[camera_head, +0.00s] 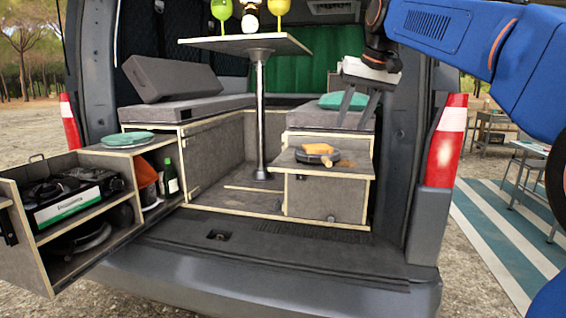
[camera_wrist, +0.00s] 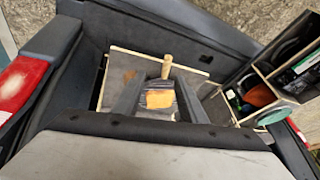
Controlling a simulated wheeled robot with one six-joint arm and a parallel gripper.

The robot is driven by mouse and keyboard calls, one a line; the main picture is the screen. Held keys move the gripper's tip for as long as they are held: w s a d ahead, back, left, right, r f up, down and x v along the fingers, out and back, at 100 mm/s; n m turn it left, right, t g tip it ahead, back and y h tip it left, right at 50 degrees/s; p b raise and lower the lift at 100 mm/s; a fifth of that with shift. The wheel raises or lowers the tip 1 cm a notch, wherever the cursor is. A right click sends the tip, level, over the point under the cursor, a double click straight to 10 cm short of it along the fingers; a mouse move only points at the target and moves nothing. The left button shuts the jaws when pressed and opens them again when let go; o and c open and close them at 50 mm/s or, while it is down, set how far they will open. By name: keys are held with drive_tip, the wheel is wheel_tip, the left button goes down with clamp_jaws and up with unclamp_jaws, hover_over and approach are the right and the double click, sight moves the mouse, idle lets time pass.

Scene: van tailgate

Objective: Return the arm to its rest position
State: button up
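My blue arm (camera_head: 480,50) reaches in from the upper right of the head view. My gripper (camera_head: 351,122) points down near the right bench cushion, its two fingers apart with nothing visible between them. In the wrist view, my gripper (camera_wrist: 160,108) also shows its fingers spread. Beyond the gap lies a dark pan (camera_wrist: 158,86) with an orange-yellow item (camera_wrist: 160,99) on it. In the head view, this pan (camera_head: 318,159) rests on a small wooden shelf below my gripper, apart from the fingers.
A table (camera_head: 245,43) on a metal post, bearing a bottle and two green goblets, stands left of my gripper. A teal cushion (camera_head: 343,101) lies close behind the fingers. The right tail light (camera_head: 445,140) and van pillar stand below my arm. A kitchen drawer (camera_head: 90,240) extends left.

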drive_tip(key=s+d+f+h, duration=0.1)
drive_tip(key=s+d+f, duration=0.1)
drive_tip(key=s+f, duration=1.5)
drive_tip(key=s+d+f, duration=0.3)
drive_tip(key=s+f, duration=1.4)
drive_tip(key=f, duration=0.4)
drive_tip(key=shift+s+d+n+h, duration=0.2)
drive_tip(key=shift+d+n+h, duration=0.1)
drive_tip(key=shift+n+h, duration=0.1)
